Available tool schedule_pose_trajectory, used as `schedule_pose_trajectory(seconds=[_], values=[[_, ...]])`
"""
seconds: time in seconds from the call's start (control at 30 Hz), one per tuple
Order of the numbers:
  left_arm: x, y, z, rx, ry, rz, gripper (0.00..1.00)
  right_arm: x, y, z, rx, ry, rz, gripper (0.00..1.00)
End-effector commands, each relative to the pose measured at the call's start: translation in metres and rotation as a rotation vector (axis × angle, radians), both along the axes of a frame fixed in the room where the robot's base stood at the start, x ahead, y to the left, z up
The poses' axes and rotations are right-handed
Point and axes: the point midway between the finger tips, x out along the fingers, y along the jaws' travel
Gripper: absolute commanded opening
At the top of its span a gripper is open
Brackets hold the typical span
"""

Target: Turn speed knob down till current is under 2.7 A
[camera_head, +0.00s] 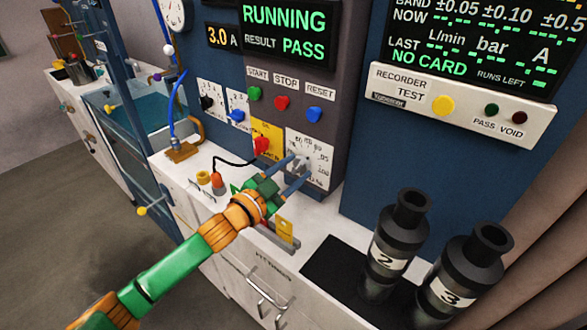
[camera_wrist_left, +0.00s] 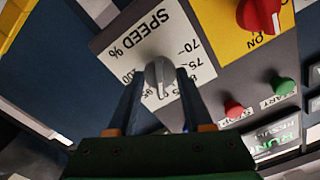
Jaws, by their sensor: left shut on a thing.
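The grey speed knob (camera_wrist_left: 159,78) sits on a white dial plate marked SPEED % (camera_wrist_left: 175,30), and its pointer is near the numbers. In the head view the dial plate (camera_head: 318,146) is on the grey panel's lower right. My left gripper (camera_wrist_left: 158,85) is shut on the knob, one blue finger on each side; in the head view the gripper (camera_head: 298,174) hides most of the knob. The amber current readout (camera_head: 221,36) shows 3.0 A. The green display (camera_head: 288,30) beside it reads RUNNING, RESULT PASS. My right gripper is not in view.
Above the dial are green START (camera_head: 254,93), red STOP (camera_head: 281,102) and blue RESET (camera_head: 314,114) buttons. A red switch (camera_head: 261,145) on a yellow plate is just left. Two dark pumps, numbered 2 (camera_head: 393,245) and 3 (camera_head: 465,275), stand at the right. A recorder box (camera_head: 400,88) is above them.

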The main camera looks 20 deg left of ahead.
Motion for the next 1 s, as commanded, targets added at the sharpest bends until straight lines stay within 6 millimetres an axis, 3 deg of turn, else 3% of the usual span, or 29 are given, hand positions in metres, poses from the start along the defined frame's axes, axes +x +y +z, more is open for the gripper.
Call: schedule_pose_trajectory(seconds=[0.3, 0.33, 0.4, 0.43, 0.77, 1.0], values=[[0.000, 0.000, 0.002, -0.002, -0.004, 0.000, 0.00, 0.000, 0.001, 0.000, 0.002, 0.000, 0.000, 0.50], [0.000, 0.000, 0.002, -0.001, -0.005, 0.000, 0.59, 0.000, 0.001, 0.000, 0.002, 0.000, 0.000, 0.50], [0.000, 0.000, 0.002, -0.001, -0.005, 0.000, 0.78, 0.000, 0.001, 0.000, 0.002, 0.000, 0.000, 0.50], [0.000, 0.000, 0.002, -0.001, -0.005, 0.000, 0.81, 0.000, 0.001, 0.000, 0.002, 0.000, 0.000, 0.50], [-0.004, 0.002, -0.001, 0.000, -0.001, 0.000, 0.81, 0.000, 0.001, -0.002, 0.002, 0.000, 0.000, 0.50], [-0.046, 0.016, -0.004, 0.002, 0.001, -0.003, 0.81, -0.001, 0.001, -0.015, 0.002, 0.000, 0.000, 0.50]])
